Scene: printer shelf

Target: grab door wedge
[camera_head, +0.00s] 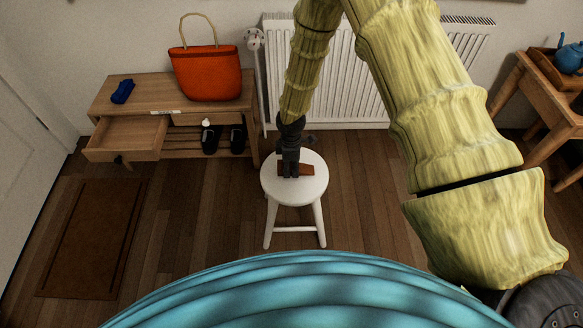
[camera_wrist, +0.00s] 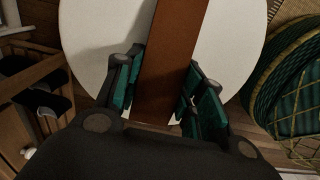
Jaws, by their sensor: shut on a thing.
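The door wedge (camera_head: 305,170) is a reddish-brown wooden piece at the top of a round white stool (camera_head: 282,190). My gripper (camera_head: 291,173) reaches down over the stool and is shut on the wedge. In the wrist view the wedge (camera_wrist: 168,65) runs lengthwise between the two green-padded fingers (camera_wrist: 161,93), with the white stool seat (camera_wrist: 95,40) behind it. In the head view my gripper hides the middle of the wedge. I cannot tell whether the wedge touches the seat.
A wooden bench (camera_head: 150,93) with an open drawer (camera_head: 125,135), an orange bag (camera_head: 208,73) and a blue object (camera_head: 122,91) stands left. A white radiator (camera_head: 350,70) is behind the stool. A wooden table (camera_head: 535,95) stands right. The floor around the stool is clear.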

